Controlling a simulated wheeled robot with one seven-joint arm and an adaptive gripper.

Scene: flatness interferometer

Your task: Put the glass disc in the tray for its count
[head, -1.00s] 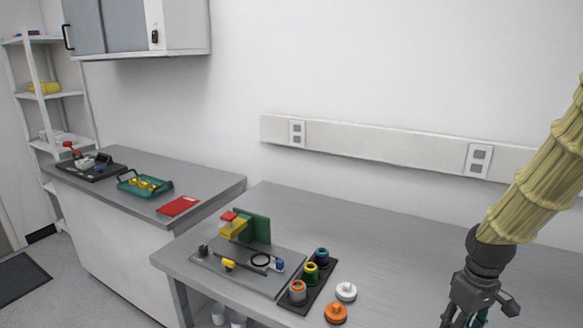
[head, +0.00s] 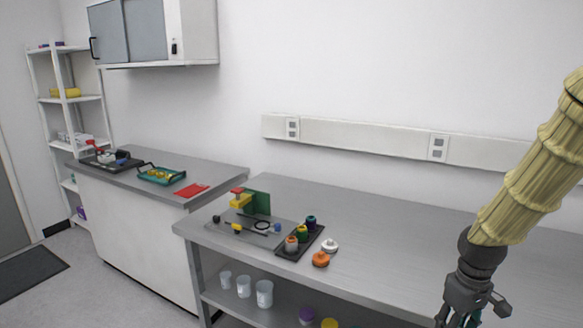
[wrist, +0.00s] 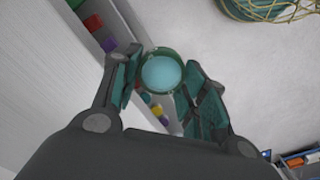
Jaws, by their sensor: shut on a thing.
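In the wrist view, my gripper (wrist: 163,80) is shut on a round, pale-blue glass disc (wrist: 160,73) with a darker rim, held between the teal finger pads. In the head view, my gripper (head: 458,318) is at the bottom right, cut by the frame edge, and the disc cannot be made out there. A teal tray (head: 178,181) with black handles and yellow pieces inside sits on the left counter, well away from my gripper. Any count marking is too small to read.
The near bench (head: 390,240) bears a grey plate with a green-and-yellow fixture (head: 256,203), a black holder (head: 312,238) of coloured-top pieces, and white (head: 330,246) and orange (head: 321,259) knobs. Cups (head: 264,293) stand on the lower shelf.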

